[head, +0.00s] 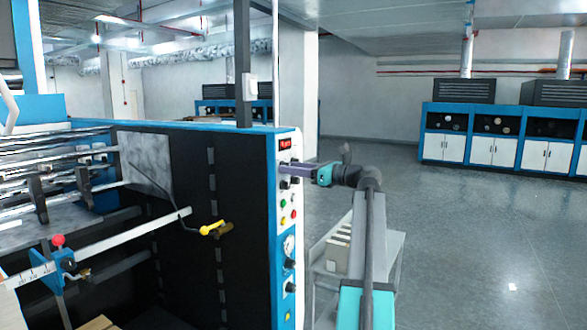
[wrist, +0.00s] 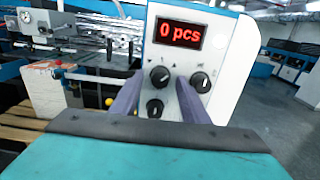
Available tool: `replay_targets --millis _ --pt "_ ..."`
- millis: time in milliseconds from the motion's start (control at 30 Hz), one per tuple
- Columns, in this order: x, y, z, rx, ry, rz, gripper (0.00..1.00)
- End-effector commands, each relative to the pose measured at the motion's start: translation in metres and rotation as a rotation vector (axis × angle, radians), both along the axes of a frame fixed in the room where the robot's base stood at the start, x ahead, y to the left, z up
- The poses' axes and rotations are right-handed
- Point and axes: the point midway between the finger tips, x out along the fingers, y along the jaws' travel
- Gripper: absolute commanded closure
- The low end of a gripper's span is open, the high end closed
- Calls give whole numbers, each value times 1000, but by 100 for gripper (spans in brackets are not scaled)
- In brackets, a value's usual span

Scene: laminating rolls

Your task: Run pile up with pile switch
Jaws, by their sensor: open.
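The control panel (head: 285,222) is a white, blue-edged face on the end of the machine; it also fills the upper middle of the wrist view (wrist: 222,60). Its red display (wrist: 181,36) reads "0 pcs". Below it are an upper left black knob (wrist: 160,77), an upper right knob (wrist: 200,82) and a lower knob (wrist: 155,107). Their small labels are unreadable, so I cannot tell which is the pile switch. My gripper (head: 288,168) is open and points at the panel. In the wrist view its purple fingers (wrist: 160,80) frame the upper left knob; contact cannot be judged.
Below the knobs, the panel has coloured buttons (head: 282,203) and a gauge (head: 289,245). A yellow-handled crank (head: 212,229) sticks out left of the panel. A grey cart (head: 325,285) stands beside my arm. The floor (head: 480,240) to the right is clear.

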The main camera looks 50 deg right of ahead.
Motion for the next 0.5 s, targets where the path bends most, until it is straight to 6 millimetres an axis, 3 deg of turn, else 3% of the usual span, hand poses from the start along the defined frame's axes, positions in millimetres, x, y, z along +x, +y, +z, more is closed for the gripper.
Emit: replay_targets --millis 233,467,500 --pt "0 0 0 0 0 0 60" --pt "0 0 0 0 0 0 99" --pt "0 0 0 0 0 0 100"
